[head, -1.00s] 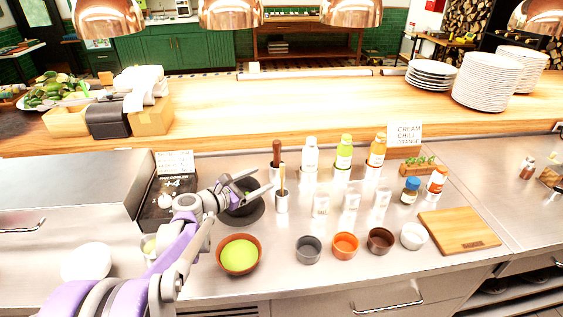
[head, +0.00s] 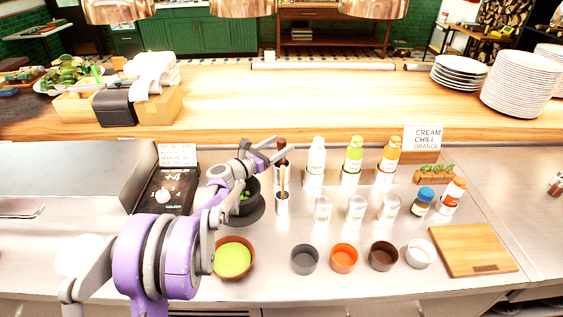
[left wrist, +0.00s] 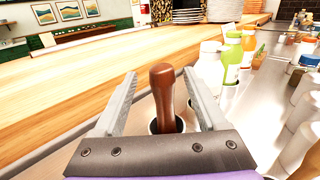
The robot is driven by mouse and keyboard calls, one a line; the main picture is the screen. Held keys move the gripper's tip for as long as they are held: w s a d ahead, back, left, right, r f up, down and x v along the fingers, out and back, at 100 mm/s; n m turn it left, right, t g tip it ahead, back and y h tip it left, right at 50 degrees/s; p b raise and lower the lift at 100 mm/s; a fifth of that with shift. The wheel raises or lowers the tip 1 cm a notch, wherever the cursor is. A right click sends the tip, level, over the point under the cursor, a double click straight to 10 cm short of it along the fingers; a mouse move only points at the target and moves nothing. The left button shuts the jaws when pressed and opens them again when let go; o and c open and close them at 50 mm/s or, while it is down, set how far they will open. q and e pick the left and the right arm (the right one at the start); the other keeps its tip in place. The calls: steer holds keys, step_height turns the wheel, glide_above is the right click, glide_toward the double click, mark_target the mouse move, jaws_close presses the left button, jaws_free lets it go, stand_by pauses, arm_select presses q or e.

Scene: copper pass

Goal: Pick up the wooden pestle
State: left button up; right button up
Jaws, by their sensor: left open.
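The wooden pestle (head: 281,146) stands upright, dark brown with a rounded top, its lower end hidden in a metal cup behind the spoon cup. My left gripper (head: 271,151) is open close beside the pestle's top. In the left wrist view the pestle (left wrist: 163,98) shows between the two spread fingers of my left gripper (left wrist: 160,75), with gaps on both sides. Whether the fingers reach fully around it is hard to tell. My right gripper is not in view.
A metal cup (head: 282,207) with a wooden-handled utensil stands in front. A dark mortar (head: 246,205) sits under my left arm, near a bowl of green sauce (head: 233,260). Bottles, such as a white one (head: 316,158), stand to the right. A wooden counter (head: 330,95) rises behind.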

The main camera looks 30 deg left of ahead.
arm_select(q)
steer(key=x, duration=0.4)
steer(key=shift+w+d+p, duration=0.2)
steer(key=shift+p, duration=0.15)
steer(key=shift+s, duration=0.15)
steer(key=shift+c, duration=1.3)
jaws_close()
